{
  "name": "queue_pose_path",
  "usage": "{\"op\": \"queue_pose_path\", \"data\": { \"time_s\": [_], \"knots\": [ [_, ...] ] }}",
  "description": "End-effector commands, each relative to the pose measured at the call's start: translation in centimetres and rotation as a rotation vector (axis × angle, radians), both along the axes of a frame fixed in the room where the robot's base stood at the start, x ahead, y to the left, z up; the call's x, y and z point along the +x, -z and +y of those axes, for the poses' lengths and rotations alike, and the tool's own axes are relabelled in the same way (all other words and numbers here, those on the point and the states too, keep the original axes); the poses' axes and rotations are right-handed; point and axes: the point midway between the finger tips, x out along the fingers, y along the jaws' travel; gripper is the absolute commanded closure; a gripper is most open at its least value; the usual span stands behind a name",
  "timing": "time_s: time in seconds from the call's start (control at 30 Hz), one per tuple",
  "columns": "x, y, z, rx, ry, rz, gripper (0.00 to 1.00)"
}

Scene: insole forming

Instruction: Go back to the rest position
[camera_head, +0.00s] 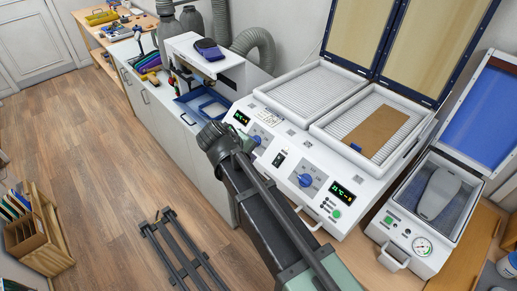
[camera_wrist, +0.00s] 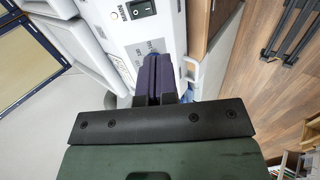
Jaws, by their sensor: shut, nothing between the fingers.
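My gripper (camera_wrist: 160,58) shows in the wrist view, its two dark purple fingers pressed together with nothing between them. The fingers point over the front of the white heating machine (camera_wrist: 120,45), near a black switch. I cannot tell how far the fingertips are from it. In the head view my arm crosses the lower middle in front of the machine (camera_head: 280,150), and the fingers cannot be made out there.
The machine's lids (camera_head: 435,45) stand open, with a brown sheet (camera_head: 376,131) on its right bed. Right of it, an open press (camera_head: 405,222) holds a grey insole form (camera_head: 439,193). A wooden rack (camera_head: 35,235) stands on the floor at left. Open floor (camera_head: 100,150) lies between.

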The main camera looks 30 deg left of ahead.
Motion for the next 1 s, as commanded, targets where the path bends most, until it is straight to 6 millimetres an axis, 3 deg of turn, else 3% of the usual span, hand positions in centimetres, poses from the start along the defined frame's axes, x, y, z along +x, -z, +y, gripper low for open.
{"op": "queue_pose_path", "data": {
  "time_s": [0.53, 0.63, 0.67, 0.77, 0.9, 1.0],
  "knots": [
    [-0.4, -0.4, 0.1, 0.001, 0.002, 0.001, 1.0],
    [0.9, -0.1, -2.1, 0.014, 0.049, 0.019, 1.0],
    [1.7, 0.0, -3.4, 0.021, 0.078, 0.03, 1.0],
    [5.0, 0.6, -10.2, 0.068, 0.225, 0.087, 1.0],
    [8.6, 1.7, -23.3, 0.185, 0.515, 0.189, 1.0],
    [9.2, 2.3, -31.4, 0.275, 0.706, 0.247, 1.0]
  ]
}}
